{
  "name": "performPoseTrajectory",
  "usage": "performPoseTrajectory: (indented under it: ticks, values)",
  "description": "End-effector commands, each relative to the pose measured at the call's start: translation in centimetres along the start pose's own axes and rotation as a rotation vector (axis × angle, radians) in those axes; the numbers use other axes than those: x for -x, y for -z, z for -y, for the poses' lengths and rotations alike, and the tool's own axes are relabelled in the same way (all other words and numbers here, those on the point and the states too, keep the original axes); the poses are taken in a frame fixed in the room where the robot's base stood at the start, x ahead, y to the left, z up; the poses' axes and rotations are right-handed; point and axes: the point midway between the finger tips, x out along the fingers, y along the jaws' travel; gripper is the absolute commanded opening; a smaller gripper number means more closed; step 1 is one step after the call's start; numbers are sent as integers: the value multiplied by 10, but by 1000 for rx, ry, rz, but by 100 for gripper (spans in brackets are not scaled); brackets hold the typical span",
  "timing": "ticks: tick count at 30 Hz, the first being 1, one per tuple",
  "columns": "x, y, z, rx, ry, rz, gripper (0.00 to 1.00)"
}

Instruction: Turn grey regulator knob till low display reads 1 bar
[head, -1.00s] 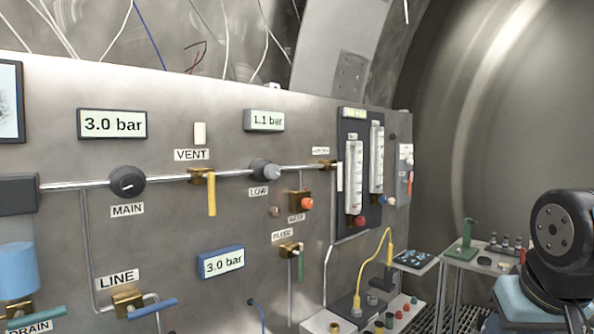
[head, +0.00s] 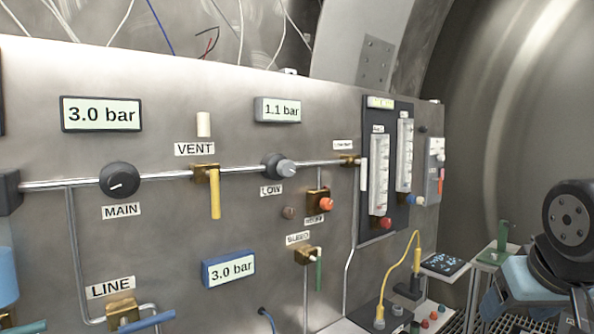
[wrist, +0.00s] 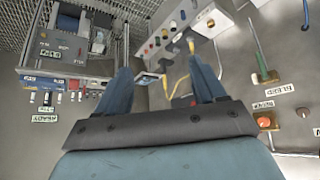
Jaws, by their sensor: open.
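The grey regulator knob (head: 281,167) sits on the pipe above the LOW label (head: 271,190), near the panel's middle. The low display (head: 278,110) above it reads 1.1 bar. My gripper (wrist: 160,78) shows in the wrist view with its two blue fingers spread apart and nothing between them. It points toward the floor and bench area, away from the knob, which is not visible in the wrist view. In the head view, my arm is at the right edge, well apart from the knob.
The MAIN knob (head: 120,180), yellow VENT handle (head: 215,196) and red relief knob (head: 326,204) flank the LOW knob. Flow tubes (head: 379,175) stand to its right. A yellow cable (head: 406,250) arches above the bench. Space before the panel looks clear.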

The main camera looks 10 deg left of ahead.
Motion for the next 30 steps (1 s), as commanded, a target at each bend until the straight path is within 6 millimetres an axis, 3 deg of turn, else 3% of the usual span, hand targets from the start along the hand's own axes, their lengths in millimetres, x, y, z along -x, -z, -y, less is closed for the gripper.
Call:
performPoseTrajectory:
  ticks: [8, 15, 19, 24, 30]
  values:
    - [-7, 102, 39, 139, 80, -330, 69]
    - [7, 176, 113, 265, 260, -616, 69]
    - [23, 201, 165, 333, 400, -753, 69]
    - [47, 213, 224, 407, 579, -880, 69]
    - [64, 214, 261, 453, 707, -948, 69]
